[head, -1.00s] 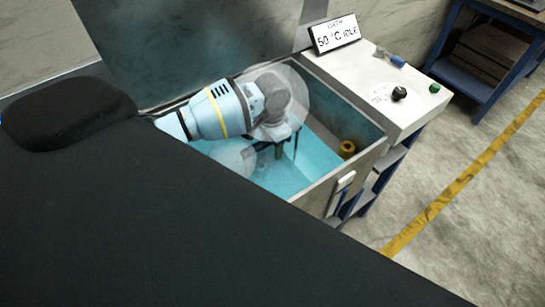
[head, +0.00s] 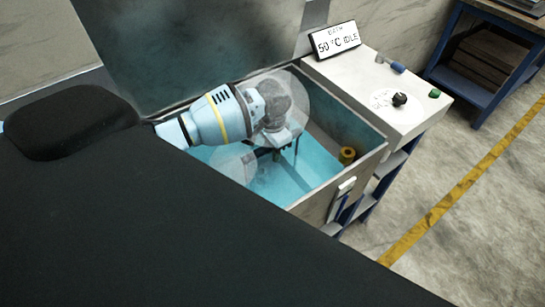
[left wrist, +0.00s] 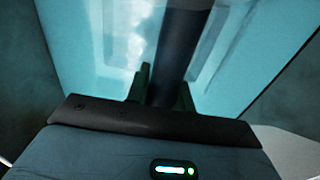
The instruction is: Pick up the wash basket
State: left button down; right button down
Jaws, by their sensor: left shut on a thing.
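My left gripper (head: 283,152) is down inside the open bath (head: 365,165), above or in the blue water. In the left wrist view its two fingers (left wrist: 162,92) close on a dark upright bar. The bar looks like the handle of the wash basket (left wrist: 182,40). The rest of the basket is hard to make out in the head view, hidden by my wrist and blurred by clear round shapes around it. My right gripper is not in view.
Bath walls enclose my left gripper closely. A yellow-brown round fitting (head: 347,154) sits at the bath's right inner wall. A white control top (head: 385,90) with a black knob (head: 399,99) and a display reading 50 °C idle (head: 335,39) adjoins it. Floor to the right is clear.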

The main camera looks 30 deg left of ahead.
pick_arm(q)
jog(key=shift+r, duration=0.2)
